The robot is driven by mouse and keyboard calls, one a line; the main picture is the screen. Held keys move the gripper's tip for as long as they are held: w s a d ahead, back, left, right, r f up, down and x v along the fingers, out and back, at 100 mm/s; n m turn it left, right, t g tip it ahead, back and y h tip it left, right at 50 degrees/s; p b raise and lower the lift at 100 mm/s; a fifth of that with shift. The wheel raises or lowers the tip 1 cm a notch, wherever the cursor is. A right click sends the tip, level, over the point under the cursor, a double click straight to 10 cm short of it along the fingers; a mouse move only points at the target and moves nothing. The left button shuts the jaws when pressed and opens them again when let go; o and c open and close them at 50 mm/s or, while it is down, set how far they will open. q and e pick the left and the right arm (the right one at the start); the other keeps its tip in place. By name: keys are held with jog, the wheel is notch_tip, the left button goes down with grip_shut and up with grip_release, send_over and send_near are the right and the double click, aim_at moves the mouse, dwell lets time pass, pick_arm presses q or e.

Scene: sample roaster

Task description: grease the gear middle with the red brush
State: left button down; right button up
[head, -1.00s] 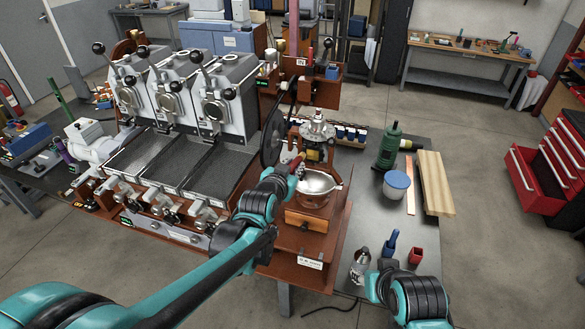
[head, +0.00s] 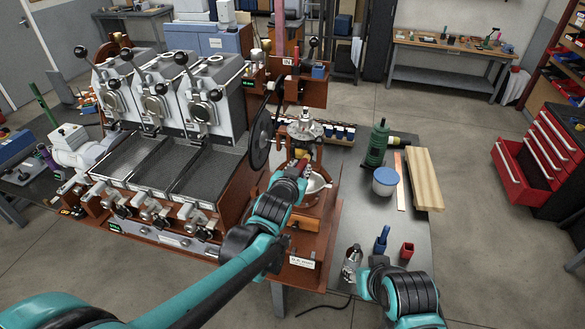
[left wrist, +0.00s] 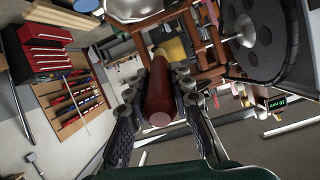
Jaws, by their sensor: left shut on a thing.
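My left gripper (head: 299,166) is shut on the red brush, beside and above the silver bowl (head: 318,184) of the small mill. In the left wrist view the brush's red handle (left wrist: 159,92) lies between the two fingers, its butt end facing the camera. The bristle end is hard to make out. The mill's metal top (head: 305,130) stands just behind the gripper, with the dark spoked wheel (head: 262,138) to its left. I cannot make out the middle gear clearly, or whether the brush touches it.
The three-drum roaster (head: 155,95) with its trays fills the left.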

pick_arm(q)
jog(key=shift+s+d, duration=0.1)
jog(key=shift+d, duration=0.4)
jog(key=shift+w+a, duration=1)
jog(key=shift+a, duration=1.95)
jog(key=shift+s+d+r, duration=0.1)
jog(key=shift+s+d, duration=0.2)
jog(key=shift+d, duration=0.7)
jog(key=shift+s+d+r, duration=0.1)
jog(key=shift+s+d, duration=0.25)
jog(key=shift+d, duration=0.6)
jog(key=shift+s+d+r, duration=0.1)
jog(key=shift+s+d, duration=0.2)
jog(key=shift+d, duration=0.7)
jog(key=w+a, duration=0.2)
jog(key=a, duration=0.3)
jog(key=shift+a, duration=0.4)
jog(key=shift+s, duration=0.1)
jog(key=shift+s+a+p, duration=0.1)
jog(key=shift+s+a, duration=0.2)
jog(key=shift+s, duration=0.65)
jog(key=shift+s+a+p, duration=0.15)
jog(key=shift+s+a, duration=0.15)
jog(key=shift+s, duration=0.65)
jog(key=shift+s+a+p, duration=0.1)
jog(key=shift+s+a, duration=0.2)
jog(key=shift+s, duration=0.65)
